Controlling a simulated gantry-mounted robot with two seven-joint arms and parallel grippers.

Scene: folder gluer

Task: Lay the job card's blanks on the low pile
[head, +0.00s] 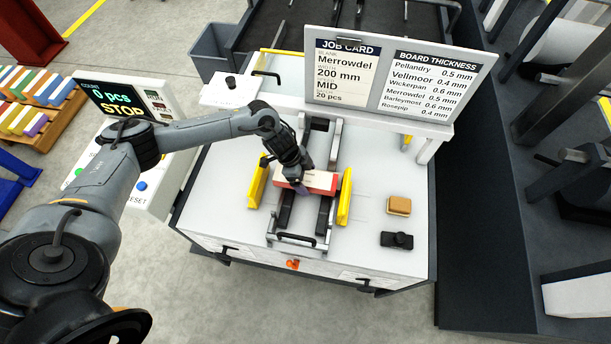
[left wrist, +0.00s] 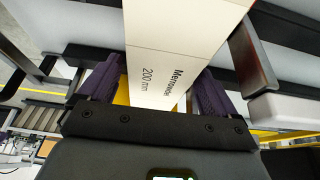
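A flat stack of blanks (head: 321,180) with a pale top and red front edge lies across the dark rails between two yellow guides. In the left wrist view, a cream blank (left wrist: 175,60) printed "Merrowdel 200 mm" lies between my two purple fingers (left wrist: 158,88). The job card (head: 345,78) reads Merrowdel, 200 mm, MID, 20 pcs. My right gripper is out of view.
The yellow guides (head: 345,197) flank the rails. A tan block (head: 399,205) and a black device (head: 397,240) lie on the right of the white table. A counter panel (head: 125,105) at left shows STOP. The thickness board (head: 436,84) stands behind.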

